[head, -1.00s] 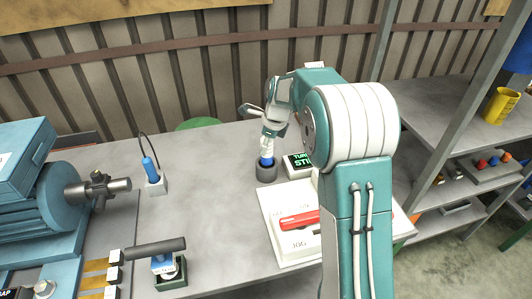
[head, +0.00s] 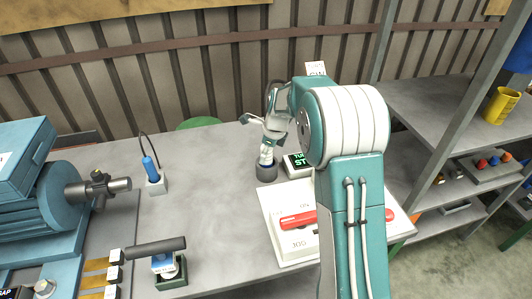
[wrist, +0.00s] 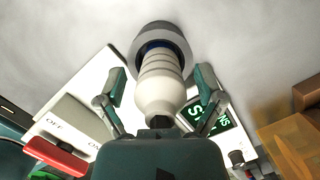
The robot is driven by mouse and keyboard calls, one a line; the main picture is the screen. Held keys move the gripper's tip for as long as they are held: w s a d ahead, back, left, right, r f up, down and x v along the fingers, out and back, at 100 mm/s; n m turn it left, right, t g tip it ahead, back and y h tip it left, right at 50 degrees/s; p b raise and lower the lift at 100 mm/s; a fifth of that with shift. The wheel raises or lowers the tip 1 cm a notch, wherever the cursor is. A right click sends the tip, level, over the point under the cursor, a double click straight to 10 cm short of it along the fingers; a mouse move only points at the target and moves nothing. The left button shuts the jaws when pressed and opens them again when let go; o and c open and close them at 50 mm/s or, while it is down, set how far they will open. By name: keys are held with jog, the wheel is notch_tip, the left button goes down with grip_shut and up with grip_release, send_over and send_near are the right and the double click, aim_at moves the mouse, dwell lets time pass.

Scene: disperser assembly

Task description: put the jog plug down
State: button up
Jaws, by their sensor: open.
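The jog plug, a pale ribbed plug with a blue band at its far end, shows in the wrist view (wrist: 161,82). In the head view the plug (head: 267,153) stands upright in a dark grey round holder (head: 266,172) on the table. The holder's ring (wrist: 176,36) surrounds the plug's far end in the wrist view. My gripper (wrist: 161,76) is open, with one finger on each side of the plug and gaps between. In the head view my gripper (head: 266,128) is above the holder. How deep the plug sits is hidden.
A white panel (head: 273,215) with a red lever (head: 298,219) and a green-lettered display (head: 297,162) stand close right of the holder. A blue plug (head: 151,168) in a pale socket and a blue motor (head: 50,200) are at left. The middle of the table is clear.

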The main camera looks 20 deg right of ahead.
jog(key=shift+r, duration=0.1)
jog(key=v, duration=1.1)
jog(key=s+a+r+n+t, duration=0.1)
jog(key=s+a+r+n, duration=0.1)
jog(key=s+r+n, duration=0.6)
jog(key=s+a+f+n+t+h, duration=0.1)
jog(key=s+f+n+t+h, duration=0.1)
jog(key=s+n, duration=1.4)
jog(key=s+t, duration=0.1)
jog(key=s, duration=0.8)
jog(key=shift+a+f+n, duration=0.2)
jog(key=shift+a+n, duration=0.2)
jog(key=shift+w, duration=0.1)
